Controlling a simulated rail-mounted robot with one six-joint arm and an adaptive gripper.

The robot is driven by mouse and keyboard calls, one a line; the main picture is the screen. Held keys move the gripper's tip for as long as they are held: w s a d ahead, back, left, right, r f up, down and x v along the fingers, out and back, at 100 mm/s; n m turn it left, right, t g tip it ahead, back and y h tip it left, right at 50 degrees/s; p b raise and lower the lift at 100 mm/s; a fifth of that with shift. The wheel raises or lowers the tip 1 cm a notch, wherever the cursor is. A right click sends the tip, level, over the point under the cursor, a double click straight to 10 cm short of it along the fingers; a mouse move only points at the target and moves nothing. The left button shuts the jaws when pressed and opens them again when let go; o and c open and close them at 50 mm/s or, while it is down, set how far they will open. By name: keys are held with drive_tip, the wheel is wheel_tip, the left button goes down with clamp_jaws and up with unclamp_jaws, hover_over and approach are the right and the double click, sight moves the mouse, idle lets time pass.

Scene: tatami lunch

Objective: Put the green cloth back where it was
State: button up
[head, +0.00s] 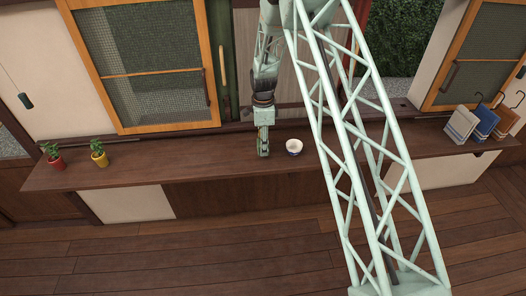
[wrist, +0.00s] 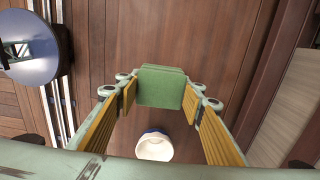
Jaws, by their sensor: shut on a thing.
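The green cloth (wrist: 160,86) shows in the wrist view as a folded block between the two yellow-padded fingers of my gripper (wrist: 160,95). My gripper is shut on it. In the head view, my gripper (head: 263,150) points down over the long wooden counter (head: 215,166), left of the white bowl. At that size I cannot tell the cloth from the gripper, nor whether it touches the counter.
A white bowl with a blue band (head: 294,146) stands close to my gripper; it also shows in the wrist view (wrist: 154,147). Potted plants, red (head: 55,161) and yellow (head: 99,153), stand left.

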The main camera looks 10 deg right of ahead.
idle(0.3)
drive_tip(key=shift+f, duration=1.75)
drive_tip(key=shift+f, duration=0.15)
drive_tip(key=o, duration=0.9)
drive_tip(key=shift+r, duration=0.25)
drive_tip(key=shift+r, duration=5.9)
drive_tip(key=shift+r, duration=0.1)
